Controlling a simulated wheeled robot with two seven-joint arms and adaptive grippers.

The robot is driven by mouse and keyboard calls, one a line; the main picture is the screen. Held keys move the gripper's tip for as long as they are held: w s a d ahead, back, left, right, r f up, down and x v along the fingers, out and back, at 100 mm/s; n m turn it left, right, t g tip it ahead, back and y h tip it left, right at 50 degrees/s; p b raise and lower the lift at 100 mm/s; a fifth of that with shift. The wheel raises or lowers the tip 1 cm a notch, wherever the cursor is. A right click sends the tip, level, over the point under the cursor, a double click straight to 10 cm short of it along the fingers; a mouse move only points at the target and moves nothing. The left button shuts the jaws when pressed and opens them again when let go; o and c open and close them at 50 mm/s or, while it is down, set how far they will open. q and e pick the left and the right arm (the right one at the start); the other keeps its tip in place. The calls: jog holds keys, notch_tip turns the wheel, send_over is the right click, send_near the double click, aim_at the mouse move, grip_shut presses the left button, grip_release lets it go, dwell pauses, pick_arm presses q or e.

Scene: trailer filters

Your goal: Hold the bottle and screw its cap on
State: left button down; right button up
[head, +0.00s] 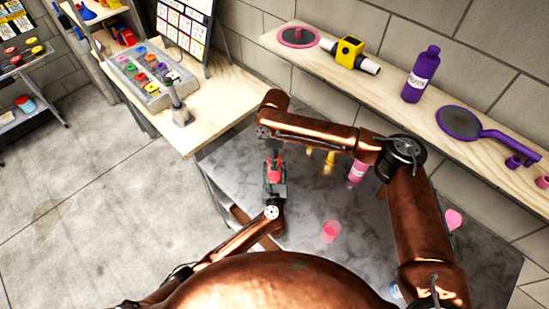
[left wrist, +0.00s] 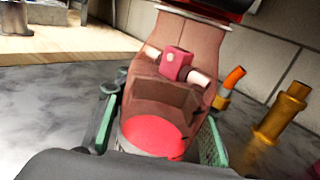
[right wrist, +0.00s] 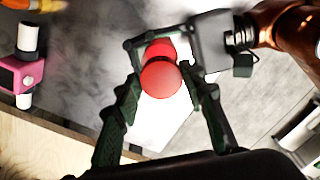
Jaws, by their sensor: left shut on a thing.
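My left gripper (head: 273,188) is shut on the red bottle (head: 274,172) above the grey table. In the left wrist view, the bottle's red round end (left wrist: 152,136) lies between my green left fingers (left wrist: 158,140). In the right wrist view, a red round face (right wrist: 160,79) shows with more red behind it. I cannot tell the cap apart from the bottle there. My right gripper (right wrist: 161,82) is open, its fingertips on either side of the red face with small gaps. In the head view it is mostly hidden under my right forearm.
A pink cup (head: 330,231) is nearer me.

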jog(key=o, duration=0.4)
jog(key=shift+r, duration=0.1)
notch_tip(320, 180, up, 12)
dwell(0.5)
pick_arm(q)
jog(key=c, duration=1.1)
grip_release()
jog(key=shift+c, duration=0.2)
